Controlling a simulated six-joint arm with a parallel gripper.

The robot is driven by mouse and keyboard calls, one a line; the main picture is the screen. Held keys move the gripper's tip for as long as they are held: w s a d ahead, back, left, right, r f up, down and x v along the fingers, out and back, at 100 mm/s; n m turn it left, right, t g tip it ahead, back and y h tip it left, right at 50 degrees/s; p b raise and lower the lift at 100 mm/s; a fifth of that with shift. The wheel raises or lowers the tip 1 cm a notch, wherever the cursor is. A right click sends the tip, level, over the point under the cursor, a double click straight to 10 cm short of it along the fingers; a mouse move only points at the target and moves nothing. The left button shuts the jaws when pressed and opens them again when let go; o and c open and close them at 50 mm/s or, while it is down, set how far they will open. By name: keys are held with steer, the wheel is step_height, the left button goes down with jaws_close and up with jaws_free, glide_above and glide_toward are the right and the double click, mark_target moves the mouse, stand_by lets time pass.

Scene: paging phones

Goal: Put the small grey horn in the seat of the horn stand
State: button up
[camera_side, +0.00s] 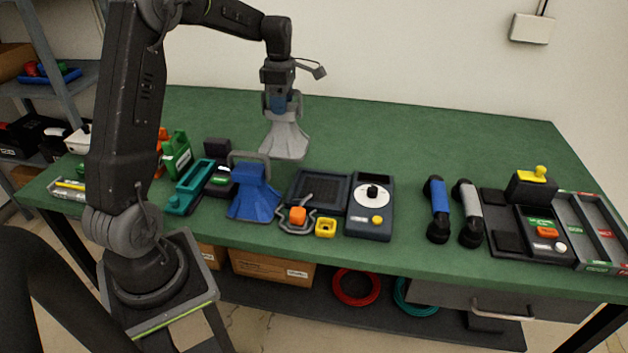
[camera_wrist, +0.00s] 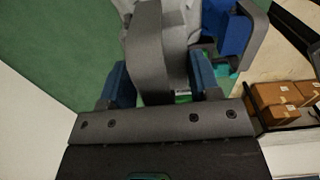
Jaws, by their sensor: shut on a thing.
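My gripper (camera_side: 279,106) is raised above the back middle of the bench and is shut on the small grey horn (camera_side: 286,140). The horn hangs with its flared end down, clear of the bench top. In the wrist view, the grey horn (camera_wrist: 154,55) lies between the two blue fingers of my gripper (camera_wrist: 162,85). A blue flared horn (camera_side: 254,196) stands on the bench in front and to the left, with a grey hoop (camera_side: 248,155) behind it. I cannot tell for certain which part is the horn stand or its seat.
Teal (camera_side: 190,190) and green (camera_side: 176,154) holders stand on the left. Blue (camera_side: 438,208) and grey (camera_side: 467,212) handsets lie right. The back bench is clear.

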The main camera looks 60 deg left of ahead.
steer(key=w+d, duration=0.4)
steer(key=d, duration=0.6)
step_height(320, 180, down, 9)
steer(key=shift+w+d+f, duration=0.15)
steer(key=shift+w+d, duration=0.1)
steer(key=shift+d, duration=0.2)
steer(key=shift+f, duration=0.1)
steer(key=o, duration=1.5)
